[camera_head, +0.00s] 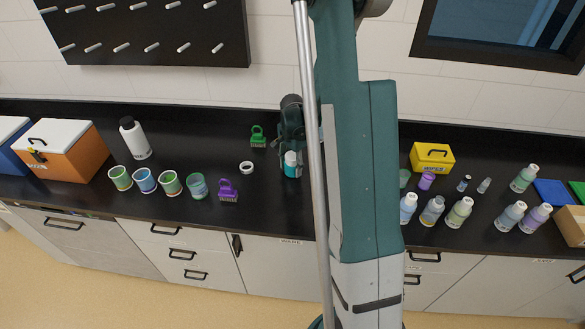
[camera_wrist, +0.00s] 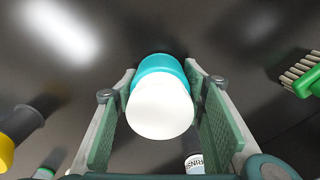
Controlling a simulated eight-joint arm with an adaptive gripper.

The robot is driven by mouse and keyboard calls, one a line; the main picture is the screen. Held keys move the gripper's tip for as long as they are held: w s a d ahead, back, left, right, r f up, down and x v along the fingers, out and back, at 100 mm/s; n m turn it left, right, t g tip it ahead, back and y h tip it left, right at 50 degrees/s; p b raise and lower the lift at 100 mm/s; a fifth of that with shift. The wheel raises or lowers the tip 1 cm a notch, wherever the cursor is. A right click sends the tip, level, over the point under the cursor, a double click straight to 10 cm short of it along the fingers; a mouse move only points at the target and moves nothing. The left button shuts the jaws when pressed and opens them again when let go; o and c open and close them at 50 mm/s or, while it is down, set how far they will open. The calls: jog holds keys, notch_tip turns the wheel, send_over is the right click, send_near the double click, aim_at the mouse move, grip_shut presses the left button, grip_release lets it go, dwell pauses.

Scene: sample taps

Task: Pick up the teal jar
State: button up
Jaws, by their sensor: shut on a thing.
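The teal jar (camera_wrist: 160,66) with a white lid (camera_wrist: 160,108) is between the two finger pads of my gripper (camera_wrist: 162,100) in the wrist view. The pads touch it on both sides, so my gripper is shut on it. In the head view the jar (camera_head: 291,168) shows below my gripper (camera_head: 291,150), low over the black counter or on it; I cannot tell if its base touches. My arm hides part of the counter to the right of the jar.
A white ring (camera_head: 247,168), a green brush (camera_head: 258,136) and a purple brush (camera_head: 228,189) lie left of the jar. Several cups and a white bottle (camera_head: 135,138) stand farther left. Several bottles and a yellow box (camera_head: 432,157) are right of my arm.

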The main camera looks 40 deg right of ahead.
aim_at(293, 156)
jog(key=shift+r, duration=4.55)
